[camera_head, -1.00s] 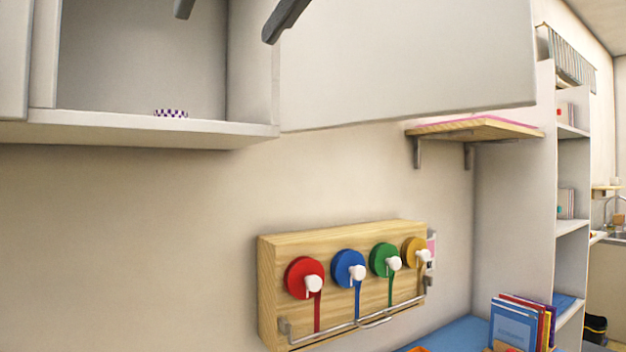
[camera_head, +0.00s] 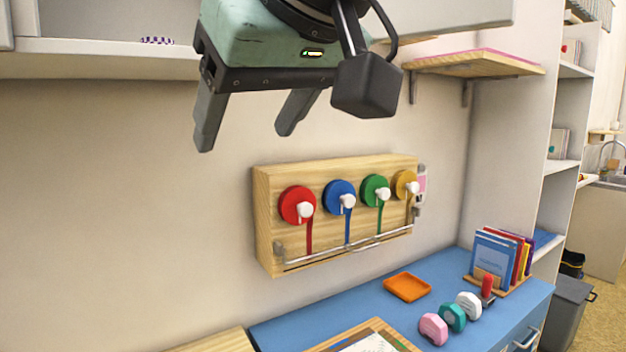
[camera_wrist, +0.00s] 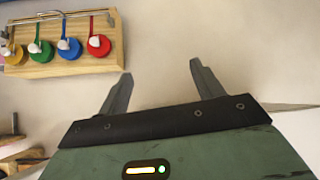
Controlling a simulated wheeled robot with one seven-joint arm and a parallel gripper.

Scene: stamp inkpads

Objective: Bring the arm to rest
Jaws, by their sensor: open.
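My gripper (camera_head: 246,130) hangs at the top middle of the head view, in front of the wall and below the cabinet. Its two grey fingers are spread apart and point down, with nothing between them. In the wrist view my gripper (camera_wrist: 160,82) also shows both fingers apart, with only bare wall between and beyond them. The wooden wall board (camera_head: 270,205) with red, blue, green and yellow discs is below and right of the fingers, apart from them.
A cabinet shelf (camera_head: 100,62) holds a purple checkered item (camera_head: 157,40). A wooden shelf (camera_head: 480,64) is on the right. The blue counter (camera_head: 300,325) bears an orange tray (camera_head: 407,287), pink, teal and white stamp-like items (camera_head: 451,318) and books (camera_head: 497,255).

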